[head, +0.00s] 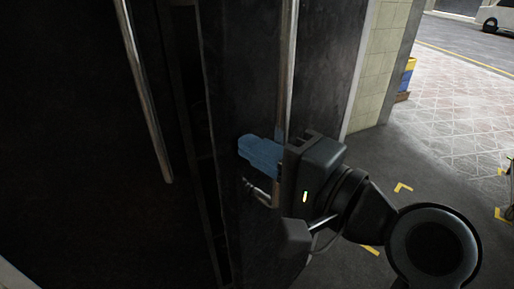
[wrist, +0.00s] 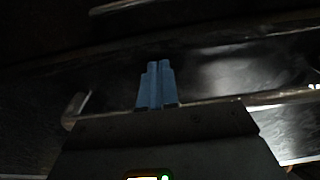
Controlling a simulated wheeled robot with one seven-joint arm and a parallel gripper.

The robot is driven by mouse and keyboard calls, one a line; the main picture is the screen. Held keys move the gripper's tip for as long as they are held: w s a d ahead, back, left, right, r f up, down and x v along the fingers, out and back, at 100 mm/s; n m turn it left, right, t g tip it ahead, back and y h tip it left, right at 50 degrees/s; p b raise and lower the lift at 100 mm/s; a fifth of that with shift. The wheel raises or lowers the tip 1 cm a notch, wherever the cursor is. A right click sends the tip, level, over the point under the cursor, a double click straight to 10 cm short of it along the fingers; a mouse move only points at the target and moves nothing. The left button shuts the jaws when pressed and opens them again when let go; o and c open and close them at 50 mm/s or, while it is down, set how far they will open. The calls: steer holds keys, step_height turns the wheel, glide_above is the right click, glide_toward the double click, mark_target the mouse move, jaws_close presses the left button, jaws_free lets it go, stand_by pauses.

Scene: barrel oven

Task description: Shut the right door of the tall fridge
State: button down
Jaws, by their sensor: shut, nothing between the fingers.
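The tall fridge has dark doors that fill the left and middle of the head view. The left door (head: 75,130) carries a long vertical metal handle (head: 146,95). The right door (head: 243,75) has its own long handle (head: 288,60). A dark gap runs between the two doors, and the right door looks slightly ajar. My gripper (head: 244,147) is shut and empty, with its blue fingers in front of the right door, close to the handle. I cannot tell whether they touch it. The shut fingers (wrist: 155,75) also show in the wrist view, against dark surfaces.
A tiled wall (head: 380,65) stands right of the fridge. Dark floor with yellow marks (head: 403,188) lies open at the right, then paler paving (head: 455,100). Blue and yellow crates (head: 407,75) stand by the wall's far corner. A white vehicle (head: 497,17) is far off.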

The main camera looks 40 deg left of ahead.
steer(key=shift+a, duration=0.1)
steer(key=w+a+m+t+p, duration=0.1)
steer(key=a+m+t+p, duration=0.2)
steer(key=a, duration=1.2)
steer(key=shift+w+a+r+t+h+p, duration=0.25)
steer(key=shift+w+r+t+h+p, duration=0.1)
steer(key=shift+t+p, duration=0.7)
steer(key=shift+s, duration=0.1)
